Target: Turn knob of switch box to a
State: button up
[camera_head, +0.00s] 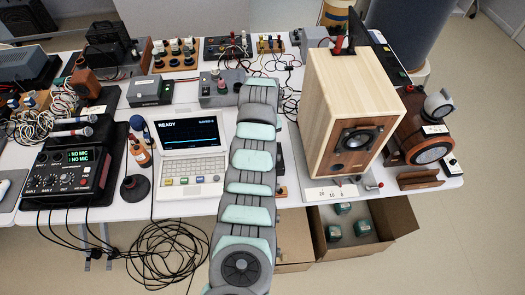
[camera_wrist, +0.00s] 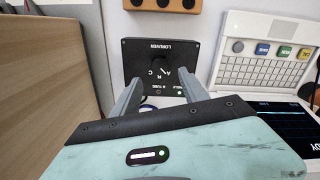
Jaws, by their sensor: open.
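The switch box (camera_wrist: 137,56) is a black box with white lettering, in the upper middle of the wrist view. My gripper (camera_wrist: 160,79) is open, with one finger to each side of the knob. The fingers overlap the lower part of the box in the picture; I cannot tell whether they touch it. In the head view my arm hides the gripper and the switch box.
A wooden speaker (camera_head: 330,120) stands right of my arm. A laptop (camera_head: 188,166) lies to the left, and its keyboard is close right of the box in the wrist view. An orange block (camera_wrist: 163,6) with dark holes is beyond the box. Cables (camera_head: 165,250) hang in front.

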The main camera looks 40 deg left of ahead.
jog(key=shift+r, duration=1.95)
